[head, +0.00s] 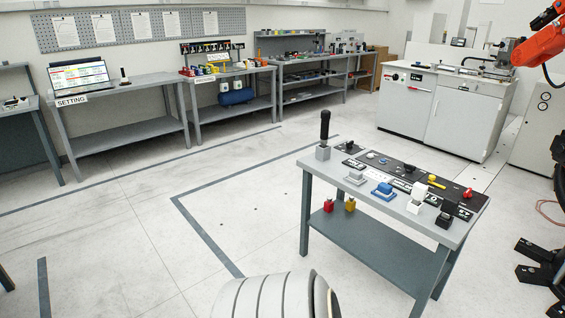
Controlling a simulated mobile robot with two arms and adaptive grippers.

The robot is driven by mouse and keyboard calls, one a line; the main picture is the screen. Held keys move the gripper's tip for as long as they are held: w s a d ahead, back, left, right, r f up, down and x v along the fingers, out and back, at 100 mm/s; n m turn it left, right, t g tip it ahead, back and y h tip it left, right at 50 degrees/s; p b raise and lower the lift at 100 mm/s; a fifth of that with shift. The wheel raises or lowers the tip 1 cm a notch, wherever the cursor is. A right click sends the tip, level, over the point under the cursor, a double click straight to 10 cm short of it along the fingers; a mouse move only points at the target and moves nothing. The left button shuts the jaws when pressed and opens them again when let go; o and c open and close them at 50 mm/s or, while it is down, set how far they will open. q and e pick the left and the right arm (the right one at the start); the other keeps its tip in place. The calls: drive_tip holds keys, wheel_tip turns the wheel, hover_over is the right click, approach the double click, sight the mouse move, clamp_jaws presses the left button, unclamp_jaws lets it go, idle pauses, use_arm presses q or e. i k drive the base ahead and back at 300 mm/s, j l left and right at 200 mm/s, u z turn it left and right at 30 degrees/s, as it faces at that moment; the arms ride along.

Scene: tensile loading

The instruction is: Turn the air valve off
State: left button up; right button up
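I cannot single out the air valve with certainty in the head view. A yellow handle-like part (436,182) and a small red part (467,193) stand on the black panel (398,171) on top of the small grey table, but they are too small to identify. A grey cabinet (541,130) with round dials stands at the right edge. Neither of my grippers can be made out in this view.
The small grey table (370,238) holds a black upright handle (324,126) and several small parts. Workbenches (125,100) line the back wall. A white machine cabinet (440,115) and an orange arm (542,44) are at right. The floor left of the table is clear.

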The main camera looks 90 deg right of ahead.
sight(467, 193)
drive_tip(key=z, duration=4.05)
drive_tip(key=i+l+u, duration=0.15)
drive_tip(key=i, duration=0.3)
drive_tip(key=i+l+u, duration=0.15)
drive_tip(key=i, duration=0.25)
drive_tip(key=j, duration=0.1)
